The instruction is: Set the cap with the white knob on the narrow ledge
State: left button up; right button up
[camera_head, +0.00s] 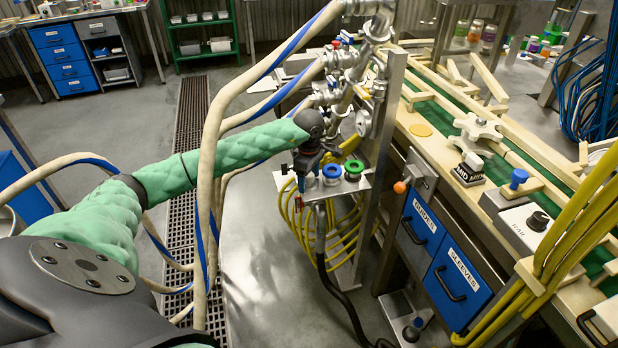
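My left arm, in green padding, reaches in from the left. Its dark gripper (308,178) points down over the left part of a narrow grey metal ledge (345,189). The fingertips are small and dark, and whether they are open, or hold anything, cannot be told. A blue ring-shaped piece (332,173) and a green one (353,168) sit on the ledge, just right of the gripper. I cannot make out a cap with a white knob for certain; the gripper may hide it. My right gripper is not in view.
A pale hose with a blue stripe (208,160) hangs in front of my forearm. Yellow hoses (345,235) hang below the ledge. A steel post (385,130) stands right of it. The bench further right carries a white star-shaped knob (478,127) and a block marked MID (468,172).

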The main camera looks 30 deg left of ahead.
aim_at(310, 175)
pick_arm(q)
jog(key=shift+r, duration=0.1)
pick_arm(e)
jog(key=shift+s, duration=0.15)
pick_arm(q)
jog(key=shift+r, duration=0.15)
notch_tip(310, 175, up, 10)
jog(key=b, duration=0.3)
jog(key=shift+r, duration=0.85)
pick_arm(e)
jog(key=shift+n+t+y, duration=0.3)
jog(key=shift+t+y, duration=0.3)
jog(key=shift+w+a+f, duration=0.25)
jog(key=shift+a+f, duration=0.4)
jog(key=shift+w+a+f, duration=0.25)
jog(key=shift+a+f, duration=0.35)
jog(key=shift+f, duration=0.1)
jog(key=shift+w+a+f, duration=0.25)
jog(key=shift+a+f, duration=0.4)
pick_arm(q)
jog(key=shift+d, duration=0.1)
